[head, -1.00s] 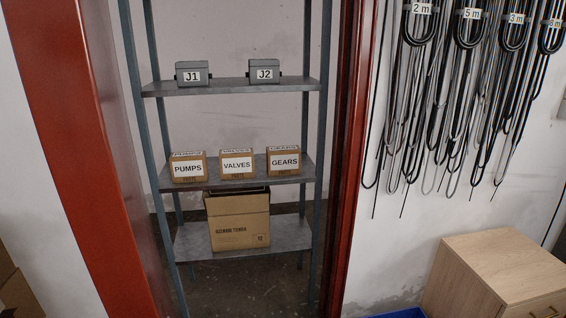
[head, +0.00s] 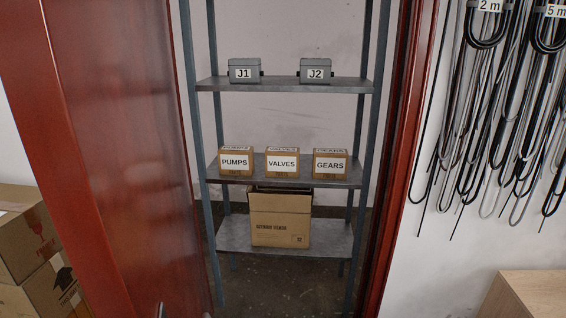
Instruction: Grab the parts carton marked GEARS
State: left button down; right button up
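The parts carton marked GEARS (head: 330,164) is a small brown box with a white label. It stands on the middle shelf (head: 350,180) of a grey metal rack, at the right end of a row. The VALVES carton (head: 282,163) is to its left, and the PUMPS carton (head: 236,162) is further left. Small gaps separate the cartons. Neither of my grippers can be clearly made out in the head view.
A red door frame (head: 405,150) and red panel (head: 120,130) flank the rack. A larger carton (head: 280,220) is below. Cables (head: 490,110) hang right; a wooden cabinet (head: 530,295) and stacked cartons (head: 30,240) stand at the sides.

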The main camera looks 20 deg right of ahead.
aim_at(327, 164)
jog(key=i+l+u, duration=0.1)
jog(key=l+u, duration=0.15)
jog(key=u, duration=0.2)
jog(key=l+u, duration=0.25)
jog(key=u, duration=0.25)
jog(key=l+u, duration=0.3)
jog(key=u, duration=0.15)
jog(key=l+u, duration=0.25)
jog(key=u, duration=0.2)
jog(key=i+l+u, duration=0.1)
jog(key=l+u, duration=0.2)
jog(key=l, duration=0.35)
jog(key=l+u, duration=0.3)
jog(key=l, duration=0.3)
